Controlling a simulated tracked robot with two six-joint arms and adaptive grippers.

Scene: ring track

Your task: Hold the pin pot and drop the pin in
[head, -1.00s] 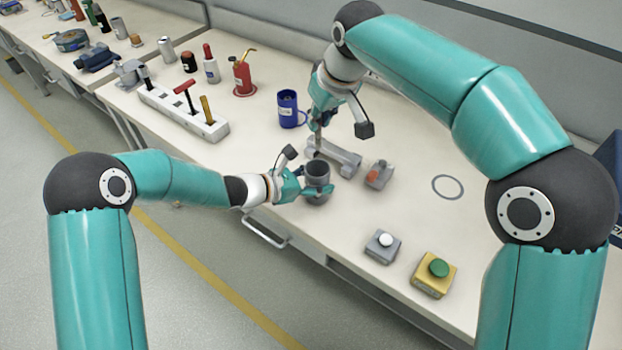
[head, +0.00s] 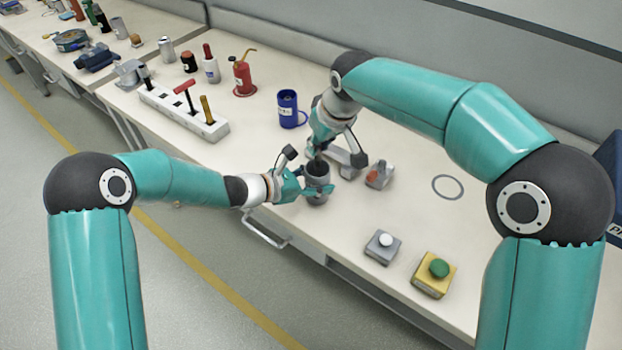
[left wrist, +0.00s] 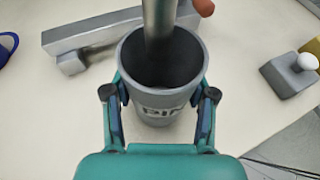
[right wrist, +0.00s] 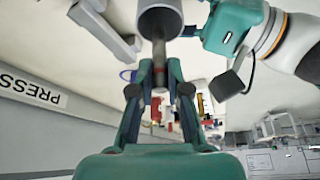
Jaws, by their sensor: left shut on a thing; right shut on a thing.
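The pin pot (head: 317,194) is a dark grey cup with lettering on its side. My left gripper (head: 318,188) is shut around it; in the left wrist view the fingers press both sides of the pot (left wrist: 158,112). My right gripper (right wrist: 160,68) is shut on the pin (right wrist: 158,50), a grey metal rod. The pin (left wrist: 160,25) points down over the pot's open mouth in the left wrist view. Its lower end merges with the dark inside, so I cannot tell how deep it reaches. In the head view my right gripper (head: 316,150) is just above the pot.
A grey block fixture (head: 345,160) lies just behind the pot, with a grey-and-red switch (head: 377,174) beside it. A blue mug (head: 288,110) stands behind. A white-button box (head: 382,246) and a yellow green-button box (head: 434,273) are nearer. The table right of the switch is mostly clear.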

